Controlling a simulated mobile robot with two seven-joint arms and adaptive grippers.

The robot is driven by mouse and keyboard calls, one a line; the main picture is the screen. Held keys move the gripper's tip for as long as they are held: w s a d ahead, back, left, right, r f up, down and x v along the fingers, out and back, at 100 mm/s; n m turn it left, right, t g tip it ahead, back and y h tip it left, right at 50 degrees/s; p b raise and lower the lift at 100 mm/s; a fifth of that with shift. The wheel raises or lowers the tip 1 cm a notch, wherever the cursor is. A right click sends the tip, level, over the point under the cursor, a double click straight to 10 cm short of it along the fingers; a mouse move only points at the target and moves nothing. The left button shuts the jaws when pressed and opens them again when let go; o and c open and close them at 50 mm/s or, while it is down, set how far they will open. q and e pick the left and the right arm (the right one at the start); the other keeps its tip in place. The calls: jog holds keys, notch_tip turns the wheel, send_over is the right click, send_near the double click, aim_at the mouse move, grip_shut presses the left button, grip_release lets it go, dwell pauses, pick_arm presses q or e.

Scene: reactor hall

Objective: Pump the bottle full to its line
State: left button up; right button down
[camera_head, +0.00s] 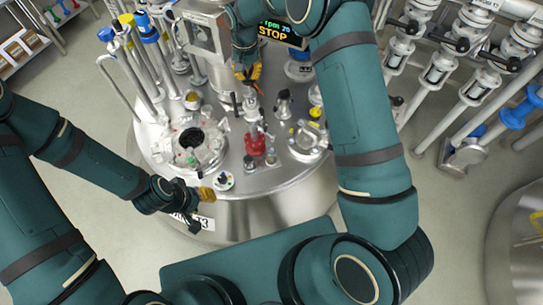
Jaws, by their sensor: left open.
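I cannot clearly make out a bottle in the head view. A steel reactor vessel (255,225) stands in the middle with many fittings on its lid. An open round port (191,138) is at the lid's left, and a red fitting (256,143) with a metal stem is near the middle. My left gripper (206,207) is open and empty at the vessel's front left edge, below the open port. My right gripper (250,82) is above the back of the lid, its orange-padded fingers pointing down. Whether it holds anything is too small to tell.
A dark display (281,34) reading "STOP" is at the back. Pipes (150,60) with blue-topped valves rise at the lid's left. Steel valves and pipes (470,80) crowd the right, with another steel vessel (515,240) at lower right. Shelves (25,45) are at upper left.

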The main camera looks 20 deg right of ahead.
jog(key=shift+f+b, duration=1.2)
jog(key=shift+f, duration=1.2)
jog(key=shift+r+p, duration=2.35)
jog(key=shift+r, duration=1.4)
jog(key=shift+f, duration=0.15)
jog(key=shift+f+b, duration=2.05)
jog(key=shift+f, duration=1.55)
jog(key=shift+r, duration=0.15)
